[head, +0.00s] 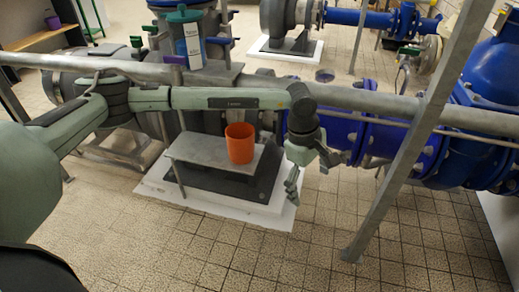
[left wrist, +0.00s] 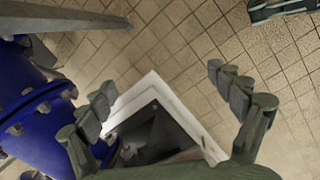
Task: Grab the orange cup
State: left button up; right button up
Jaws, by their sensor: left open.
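The orange cup (head: 240,143) stands upright on a small grey metal plate (head: 192,150) in the middle of the head view. My left gripper (head: 293,188) hangs pointing down to the right of the cup, apart from it, past the plate's right end. In the left wrist view its two fingers (left wrist: 168,92) are spread wide with nothing between them held. The cup does not show in the left wrist view. My right gripper is in neither view.
A grey rail (head: 370,100) runs across behind the cup, and a slanted grey post (head: 412,140) stands at right. Blue pipework (head: 390,145) lies behind my gripper. A white plinth edge (left wrist: 150,85) and tiled floor lie below it. A purple pot (head: 53,22) sits far left.

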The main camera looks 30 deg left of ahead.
aim_at(241, 141)
pick_arm(q)
jog(key=w+a+r+m+t+y, duration=0.1)
jog(key=w+a+r+y, duration=0.2)
jog(key=a, duration=0.7)
jog(key=w+a+r+y, duration=0.1)
jog(key=a+r+y, duration=0.3)
jog(key=a, duration=0.6)
jog(key=shift+y, duration=0.4)
jog(key=x, duration=0.7)
jog(key=shift+d+f+b, duration=0.1)
jog(key=shift+f+b, duration=0.2)
jog(key=shift+f, duration=0.1)
jog(key=shift+w+a+f, duration=0.15)
jog(key=shift+a+f, duration=0.05)
jog(key=shift+f, duration=0.1)
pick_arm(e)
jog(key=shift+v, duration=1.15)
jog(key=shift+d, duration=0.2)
pick_arm(q)
jog(key=c, duration=1.3)
